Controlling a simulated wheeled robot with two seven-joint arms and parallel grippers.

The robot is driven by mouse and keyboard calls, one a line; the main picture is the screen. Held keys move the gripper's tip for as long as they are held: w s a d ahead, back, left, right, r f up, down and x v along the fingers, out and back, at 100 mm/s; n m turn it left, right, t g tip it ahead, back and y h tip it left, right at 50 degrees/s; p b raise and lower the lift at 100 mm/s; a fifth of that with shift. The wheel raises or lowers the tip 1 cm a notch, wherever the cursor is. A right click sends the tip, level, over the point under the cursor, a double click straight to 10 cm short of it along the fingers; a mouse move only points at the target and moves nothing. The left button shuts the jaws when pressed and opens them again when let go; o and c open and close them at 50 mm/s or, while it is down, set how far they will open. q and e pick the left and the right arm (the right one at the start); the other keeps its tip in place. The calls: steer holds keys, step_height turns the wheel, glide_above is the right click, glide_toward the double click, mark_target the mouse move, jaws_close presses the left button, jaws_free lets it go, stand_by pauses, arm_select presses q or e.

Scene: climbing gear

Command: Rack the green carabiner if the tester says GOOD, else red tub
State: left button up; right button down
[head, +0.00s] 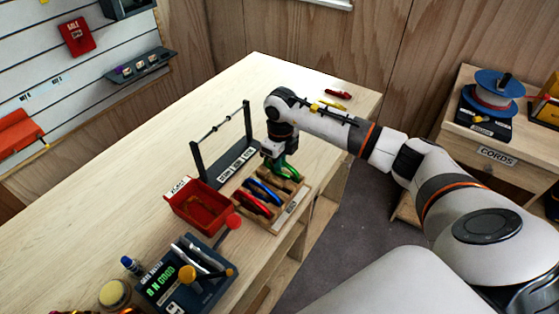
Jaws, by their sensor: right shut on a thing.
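My right gripper (277,155) points down over the wooden tray (290,213) and is shut on the green carabiner (289,172). The green carabiner is at the tray's far end; I cannot tell whether it still touches the tray. The red tub (187,214) stands left of the tray and looks empty. The rack (198,162), a black frame with a pegged crossbar and labels at its base, stands behind the tub. My left gripper is out of view.
Blue (263,190) and red (251,203) carabiners sit in the tray. A round yellowish pot (115,293) and a blue-capped bottle (130,265) stand left of the tester. Small red and yellow items lie at the far table end. The table's left middle is clear.

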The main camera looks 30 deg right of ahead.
steer(key=shift+f+b, duration=0.55)
steer(key=shift+f, duration=0.05)
steer(key=c, duration=1.4)
jaws_free()
steer(key=shift+c, duration=0.2)
step_height(320, 180, up, 11)
steer(key=b, duration=0.2)
steer(key=shift+b, duration=0.35)
steer(key=shift+s+r, duration=0.1)
steer(key=shift+r, duration=0.45)
steer(key=shift+f, duration=0.1)
